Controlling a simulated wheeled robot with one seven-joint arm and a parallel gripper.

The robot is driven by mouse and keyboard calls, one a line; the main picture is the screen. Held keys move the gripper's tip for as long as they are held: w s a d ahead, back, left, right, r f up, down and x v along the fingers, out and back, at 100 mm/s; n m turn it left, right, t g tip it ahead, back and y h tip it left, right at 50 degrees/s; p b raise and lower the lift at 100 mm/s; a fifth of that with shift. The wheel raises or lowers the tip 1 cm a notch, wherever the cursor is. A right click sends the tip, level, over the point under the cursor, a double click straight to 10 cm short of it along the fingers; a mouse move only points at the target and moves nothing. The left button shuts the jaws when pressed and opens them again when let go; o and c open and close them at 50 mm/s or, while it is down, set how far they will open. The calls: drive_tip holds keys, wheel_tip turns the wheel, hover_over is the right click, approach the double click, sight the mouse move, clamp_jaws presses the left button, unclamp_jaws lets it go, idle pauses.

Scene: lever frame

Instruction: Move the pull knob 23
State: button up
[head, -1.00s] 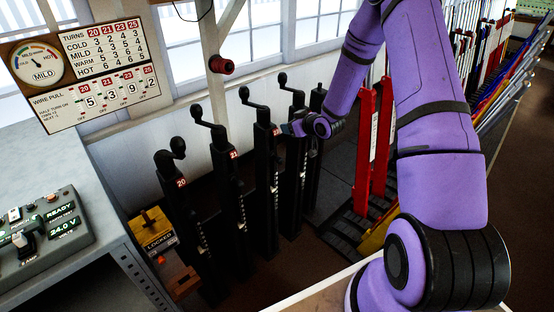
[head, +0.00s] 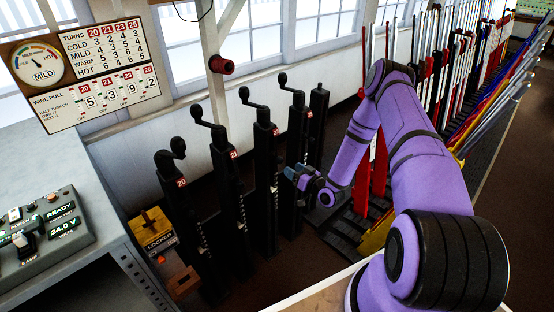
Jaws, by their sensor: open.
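The post labelled 23 (head: 264,155) is a black upright post with a crank on top, third from the left in the row. I cannot make out its pull knob; it is too small to tell or hidden by the gripper. My gripper (head: 289,173) is low in front of the row, between the post 23 and the crank post (head: 298,130) to its right. The gripper is small and dark here, and its fingers are open. I cannot tell whether it touches a post.
Posts 20 (head: 182,215) and 21 (head: 227,175) stand to the left. A yellow locked box (head: 153,230) and a control panel (head: 42,235) are further left. Red levers (head: 366,170) stand right, partly behind my arm. A number board (head: 90,75) hangs upper left.

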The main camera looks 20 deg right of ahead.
sight(282, 161)
drive_tip(key=x, duration=1)
drive_tip(key=shift+s, duration=0.1)
